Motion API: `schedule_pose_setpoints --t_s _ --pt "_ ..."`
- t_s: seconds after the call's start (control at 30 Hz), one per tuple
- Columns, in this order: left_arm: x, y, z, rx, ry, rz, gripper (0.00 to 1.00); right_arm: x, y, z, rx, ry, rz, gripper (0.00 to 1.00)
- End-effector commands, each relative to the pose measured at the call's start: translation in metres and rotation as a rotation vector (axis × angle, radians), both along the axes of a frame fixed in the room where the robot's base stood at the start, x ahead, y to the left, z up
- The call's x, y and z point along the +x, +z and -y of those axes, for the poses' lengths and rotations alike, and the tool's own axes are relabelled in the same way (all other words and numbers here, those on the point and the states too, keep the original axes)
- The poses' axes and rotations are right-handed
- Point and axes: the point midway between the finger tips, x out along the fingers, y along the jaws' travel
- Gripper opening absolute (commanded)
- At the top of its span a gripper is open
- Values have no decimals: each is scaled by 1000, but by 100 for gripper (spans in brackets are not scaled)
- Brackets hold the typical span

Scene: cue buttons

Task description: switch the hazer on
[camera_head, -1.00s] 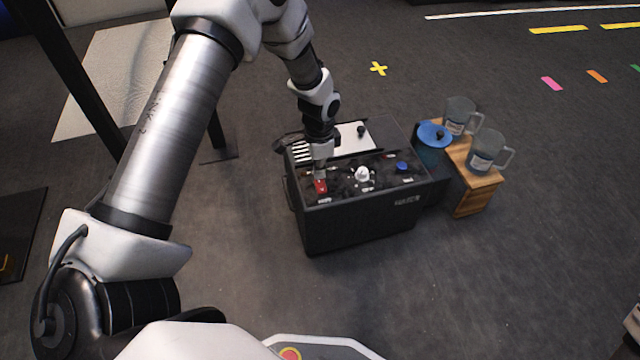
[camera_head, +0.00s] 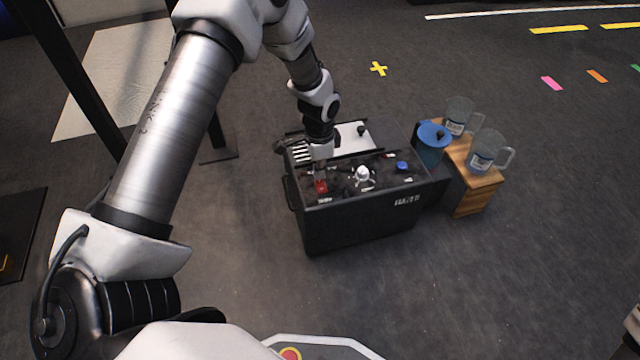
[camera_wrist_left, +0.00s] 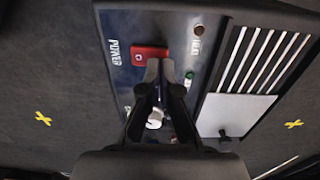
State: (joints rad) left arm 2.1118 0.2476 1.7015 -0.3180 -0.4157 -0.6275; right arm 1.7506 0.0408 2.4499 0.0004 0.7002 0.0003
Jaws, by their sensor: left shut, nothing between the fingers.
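The hazer is a black box (camera_head: 355,225) standing on the floor in the middle of the head view. Its top panel bears a red switch (camera_head: 321,187), a white knob (camera_head: 363,174) and a blue button (camera_head: 402,165). In the left wrist view, the red switch (camera_wrist_left: 147,55) sits beside the word POWER, and a small green lamp (camera_wrist_left: 189,75) shows nearby. My left gripper (camera_wrist_left: 163,65) is shut and empty, its tips at the switch's edge; whether they touch it I cannot tell. In the head view my left gripper (camera_head: 319,170) points down over the switch.
A blue-lidded container (camera_head: 432,140) stands right of the box. Two clear jugs, one nearer (camera_head: 487,152) and one farther (camera_head: 459,116), stand on a small wooden stand (camera_head: 474,200). A dark upright post (camera_head: 75,80) stands at left. Open floor lies in front.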

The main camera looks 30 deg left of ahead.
Motion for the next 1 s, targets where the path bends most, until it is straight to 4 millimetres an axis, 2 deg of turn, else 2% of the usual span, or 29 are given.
schedule_pose_setpoints --t_s 1.0 --pt "0 -16 0 0 0 0 0 0 -5 0 0 0 0 51"
